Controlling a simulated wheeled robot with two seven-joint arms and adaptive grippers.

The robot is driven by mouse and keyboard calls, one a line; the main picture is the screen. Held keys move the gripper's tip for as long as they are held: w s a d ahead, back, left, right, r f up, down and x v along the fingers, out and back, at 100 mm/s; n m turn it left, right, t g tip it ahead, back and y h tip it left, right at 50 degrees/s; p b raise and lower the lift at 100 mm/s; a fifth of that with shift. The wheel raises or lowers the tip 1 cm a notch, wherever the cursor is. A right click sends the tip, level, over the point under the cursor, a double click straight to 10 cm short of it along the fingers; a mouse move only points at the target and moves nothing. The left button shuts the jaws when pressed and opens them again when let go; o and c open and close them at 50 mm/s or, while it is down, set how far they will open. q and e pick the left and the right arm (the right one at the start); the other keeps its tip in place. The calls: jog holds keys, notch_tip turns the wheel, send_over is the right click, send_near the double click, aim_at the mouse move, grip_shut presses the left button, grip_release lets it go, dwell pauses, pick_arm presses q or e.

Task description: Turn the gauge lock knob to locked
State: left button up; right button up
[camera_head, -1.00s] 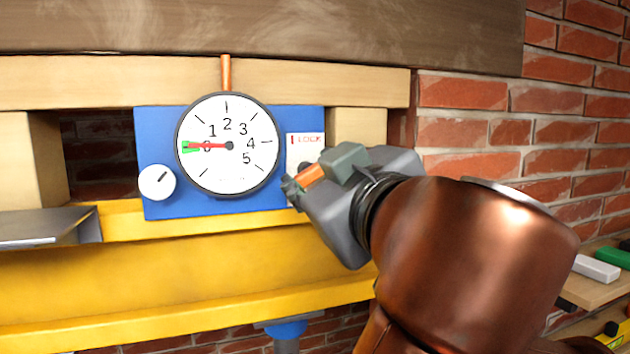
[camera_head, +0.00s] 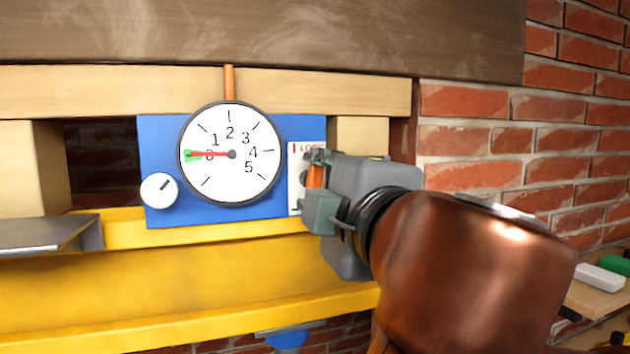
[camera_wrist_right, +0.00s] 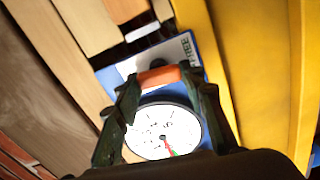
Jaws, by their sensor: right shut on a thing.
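The lock knob, an orange bar (camera_head: 314,176), stands about upright in front of the white LOCK plate (camera_head: 294,194) at the right end of the blue gauge panel (camera_head: 163,136). A short red mark shows at the plate's upper left. My right gripper (camera_head: 317,184) is shut on the knob, one finger above and one below. In the right wrist view the orange bar (camera_wrist_right: 160,76) spans between the two fingertips (camera_wrist_right: 162,79). The gripper hides part of the plate and the knob's base. The round gauge (camera_head: 231,178) has its red needle on the green mark near 0. My left gripper is not in view.
A small white dial (camera_head: 159,190) sits at the panel's lower left. A yellow beam (camera_head: 180,275) runs below, a wooden beam (camera_head: 330,90) above. A grey metal tray (camera_head: 45,235) stands at left. A brick wall (camera_head: 480,135) and a shelf with blocks (camera_head: 600,295) are at right.

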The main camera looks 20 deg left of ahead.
jog(key=shift+n, duration=0.9)
jog(key=shift+f, duration=0.1)
jog(key=o, duration=1.2)
jog(key=shift+c, duration=0.2)
jog(key=v, duration=1.2)
jog(key=shift+a, duration=0.1)
